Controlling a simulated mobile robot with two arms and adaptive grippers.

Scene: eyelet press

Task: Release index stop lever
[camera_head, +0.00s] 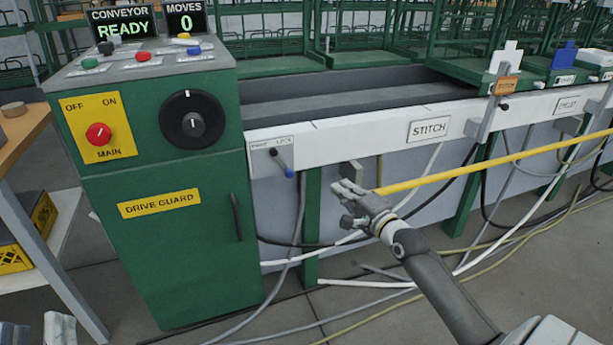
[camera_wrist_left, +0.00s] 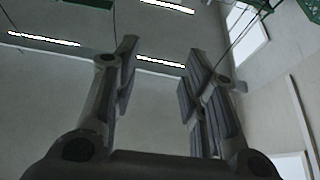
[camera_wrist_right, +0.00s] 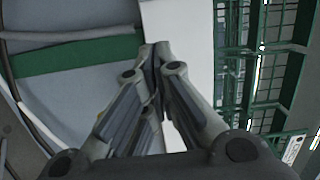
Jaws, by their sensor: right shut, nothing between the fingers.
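A small dark lever with a blue tip (camera_head: 283,163) sits on a white plate (camera_head: 271,155) at the left end of the white conveyor rail. The plate's small print is hard to read; its right word looks like "LOCK". The lever slants down to the right. My right gripper (camera_head: 348,203) is below the rail, right of and lower than the lever, apart from it. Its fingers are shut and empty, as the right wrist view (camera_wrist_right: 155,52) also shows. My left gripper (camera_head: 38,332) shows only at the bottom left edge; in the left wrist view (camera_wrist_left: 155,60) its fingers are spread with nothing between.
A green control cabinet (camera_head: 215,250) with a red main switch (camera_head: 98,134) and black dial (camera_head: 195,124) stands left of the lever. A grey bracket (camera_head: 351,174) hangs below the rail close to my right gripper. A yellow bar (camera_head: 480,163) and several cables run below the rail.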

